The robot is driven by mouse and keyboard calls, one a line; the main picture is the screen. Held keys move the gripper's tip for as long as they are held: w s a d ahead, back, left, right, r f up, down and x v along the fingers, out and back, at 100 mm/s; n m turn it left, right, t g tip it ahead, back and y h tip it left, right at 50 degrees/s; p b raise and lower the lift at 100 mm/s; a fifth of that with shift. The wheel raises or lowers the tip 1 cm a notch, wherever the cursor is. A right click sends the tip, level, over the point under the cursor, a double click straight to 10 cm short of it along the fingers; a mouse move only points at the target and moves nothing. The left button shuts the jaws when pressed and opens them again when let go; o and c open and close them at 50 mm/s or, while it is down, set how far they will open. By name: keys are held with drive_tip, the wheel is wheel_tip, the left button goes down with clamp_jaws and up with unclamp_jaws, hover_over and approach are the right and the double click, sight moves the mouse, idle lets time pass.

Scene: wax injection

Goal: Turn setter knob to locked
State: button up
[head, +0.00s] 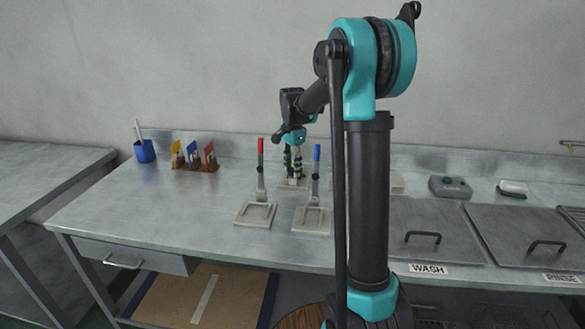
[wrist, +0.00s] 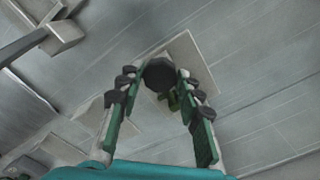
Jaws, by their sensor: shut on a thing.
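The setter knob (wrist: 160,74) shows in the wrist view as a dark round top on a pale square base plate (wrist: 193,58), with a small green part beside it. My gripper (wrist: 158,80) has its fingertips on either side of the knob, and it is shut on it. In the head view my gripper (head: 293,165) points down over the pale base plate (head: 283,184), behind and between the red and blue levers. The fingers hide the knob there, and I cannot read its position mark.
The red-handled lever (head: 261,165) and blue-handled lever (head: 316,168) stand upright in front of my gripper. A blue cup (head: 145,151) and several coloured cards in a wooden rack (head: 197,165) stand left. Lidded wash and rinse tanks (head: 430,240) are right. The bench's left front is clear.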

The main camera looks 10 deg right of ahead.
drive_tip(key=o, duration=1.2)
drive_tip(key=shift+c, duration=0.2)
drive_tip(key=shift+r, duration=0.1)
wheel_tip(320, 180, up, 12)
drive_tip(key=shift+s, duration=0.1)
